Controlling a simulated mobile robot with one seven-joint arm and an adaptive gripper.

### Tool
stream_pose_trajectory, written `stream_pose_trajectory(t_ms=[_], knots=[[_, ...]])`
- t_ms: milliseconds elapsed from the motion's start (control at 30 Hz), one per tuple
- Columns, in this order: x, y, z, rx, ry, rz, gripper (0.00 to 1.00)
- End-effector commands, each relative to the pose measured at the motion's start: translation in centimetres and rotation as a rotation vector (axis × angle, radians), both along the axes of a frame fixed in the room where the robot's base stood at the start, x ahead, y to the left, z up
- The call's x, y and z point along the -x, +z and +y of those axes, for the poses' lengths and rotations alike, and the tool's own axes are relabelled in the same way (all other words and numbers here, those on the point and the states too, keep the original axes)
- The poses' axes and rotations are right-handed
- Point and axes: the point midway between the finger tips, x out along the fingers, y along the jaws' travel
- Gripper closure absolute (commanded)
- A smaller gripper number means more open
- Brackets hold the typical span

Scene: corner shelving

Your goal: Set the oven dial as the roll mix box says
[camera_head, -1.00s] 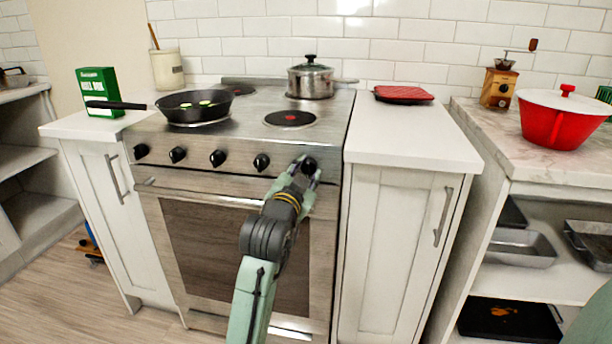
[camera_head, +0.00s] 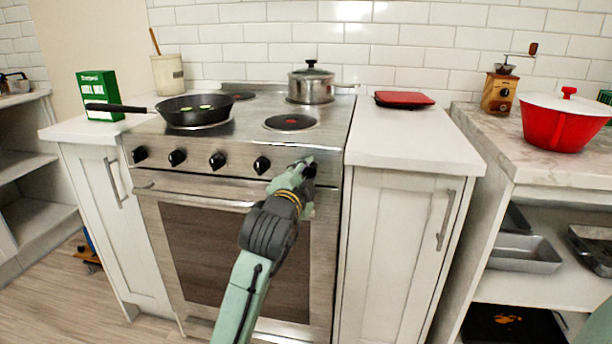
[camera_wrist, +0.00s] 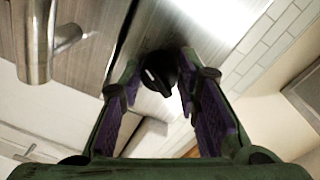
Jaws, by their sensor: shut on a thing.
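The stove's rightmost black dial (camera_wrist: 158,72) sits between the fingers of my gripper (camera_head: 306,168) on the steel front panel. In the wrist view my gripper (camera_wrist: 160,80) is shut on this dial, with one finger on each side. A short white mark shows on the dial's face; its exact setting cannot be read. The oven door (camera_head: 225,245) is shut below the dials. The green roll mix box (camera_head: 98,95) stands on the left counter; its small print is too small to read.
Several other black dials (camera_head: 217,160) line the panel to the left. A pan (camera_head: 195,110) and a steel pot (camera_head: 311,85) stand on the stovetop. A long door handle (camera_head: 195,199) runs below the dials. The right counter (camera_head: 400,140) is mostly clear.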

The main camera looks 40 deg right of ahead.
Motion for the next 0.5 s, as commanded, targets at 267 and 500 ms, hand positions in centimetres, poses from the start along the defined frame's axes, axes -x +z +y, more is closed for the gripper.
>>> stream_pose_trajectory(t_ms=[267,500], knots=[[-0.05,0.03,0.01,-0.003,0.001,-0.004,0.98],[-0.04,0.04,0.02,-0.002,0.001,-0.004,0.63]])
